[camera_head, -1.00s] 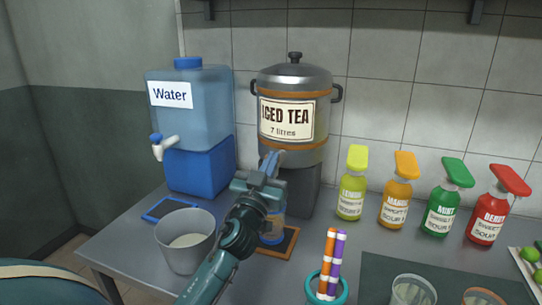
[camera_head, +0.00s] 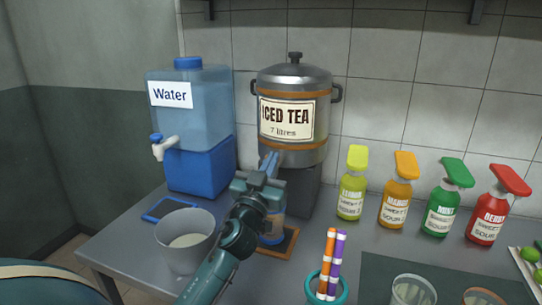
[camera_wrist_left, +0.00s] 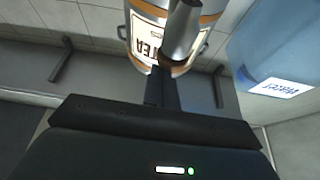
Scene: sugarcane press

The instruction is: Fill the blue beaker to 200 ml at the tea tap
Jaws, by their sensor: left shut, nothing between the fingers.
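The iced tea urn (camera_head: 292,118) stands on a dark stand at the back, with a label reading 7 litres. My left gripper (camera_head: 268,163) is shut, with its fingertips at the front of the urn's base, where the tap is hidden behind them. In the left wrist view the shut fingers (camera_wrist_left: 162,88) point at the urn, beside a grey metal cylinder-like part (camera_wrist_left: 182,32). My right gripper is not in view.
A blue water tank (camera_head: 190,105) with a white tap stands left of the urn. A grey bucket (camera_head: 178,250) stands close left of my arm. A teal cup (camera_head: 312,290) with striped sticks is at the front, and several syrup bottles (camera_head: 398,195) stand to the right.

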